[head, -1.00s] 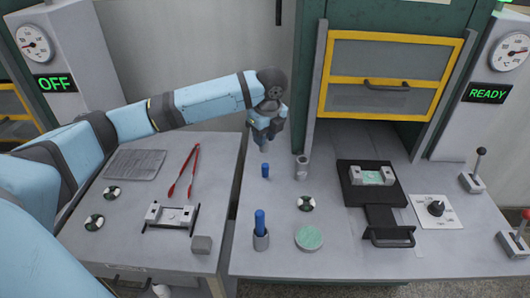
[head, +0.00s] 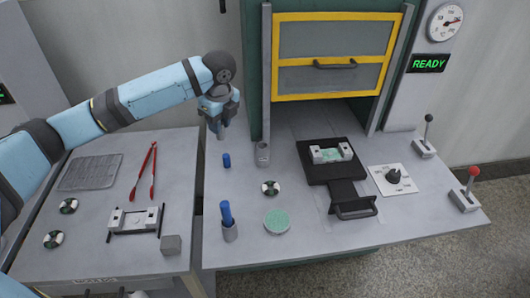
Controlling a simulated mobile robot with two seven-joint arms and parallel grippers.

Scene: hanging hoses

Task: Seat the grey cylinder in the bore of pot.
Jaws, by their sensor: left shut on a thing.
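My left gripper (head: 219,122) is shut, fingers down, above the back left of the right-hand table. A small grey cylinder (head: 221,134) shows below its fingertips; most of it is hidden by the fingers. A grey pot (head: 263,156) with an opening in its top stands upright to the right of the gripper, apart from it. Another grey cup (head: 230,233) nearer the front holds an upright blue peg (head: 226,213). I cannot tell for sure which of the two is the task's pot. My right gripper is out of view.
A short blue peg (head: 227,160) stands just below the gripper in the picture. A black-and-white disc (head: 270,188), green round pad (head: 277,222) and black tray (head: 330,175) lie to the right. Red tongs (head: 147,172) and a grey block (head: 171,245) are on the left table.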

